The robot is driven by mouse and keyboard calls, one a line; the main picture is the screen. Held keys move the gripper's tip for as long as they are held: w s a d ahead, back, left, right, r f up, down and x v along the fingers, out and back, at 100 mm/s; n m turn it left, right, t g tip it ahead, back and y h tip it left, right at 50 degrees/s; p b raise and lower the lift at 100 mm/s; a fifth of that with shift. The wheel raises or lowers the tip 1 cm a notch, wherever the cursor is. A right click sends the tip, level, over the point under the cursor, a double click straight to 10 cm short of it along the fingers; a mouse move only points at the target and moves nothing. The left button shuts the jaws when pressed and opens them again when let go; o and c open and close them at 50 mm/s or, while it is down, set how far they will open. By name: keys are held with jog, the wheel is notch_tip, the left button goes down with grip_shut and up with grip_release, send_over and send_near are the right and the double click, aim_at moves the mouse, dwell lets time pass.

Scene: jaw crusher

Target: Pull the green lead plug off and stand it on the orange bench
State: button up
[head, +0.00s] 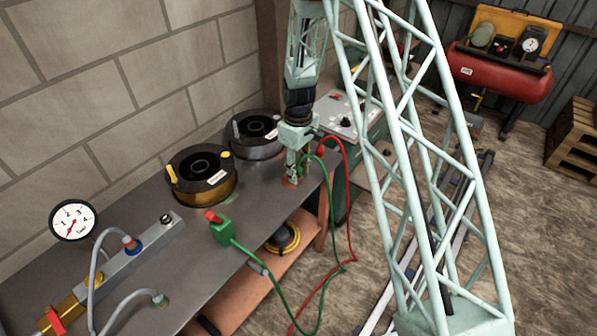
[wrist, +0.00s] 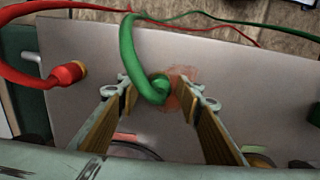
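The green lead plug (wrist: 160,84) is between the fingertips of my gripper (wrist: 156,86), with its thick green lead arching up from it in the wrist view. A narrow gap shows beside the plug, and my fingers look open around it. In the head view my gripper (head: 291,176) points down at the far end of the grey-topped bench (head: 258,205), which has an orange frame and shelf. A reddish-orange patch (wrist: 183,92) on the bench top lies under the plug. I cannot tell whether the plug touches it; my gripper mostly hides the plug in the head view.
A red plug (wrist: 70,72) with a red lead is beside my gripper. The green and red leads hang over the front edge.

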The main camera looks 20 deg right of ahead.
jog(key=shift+r, duration=0.15)
notch_tip(320, 180, up, 10)
jog(key=shift+f, duration=0.1)
jog(key=shift+r, duration=0.95)
dwell(0.8)
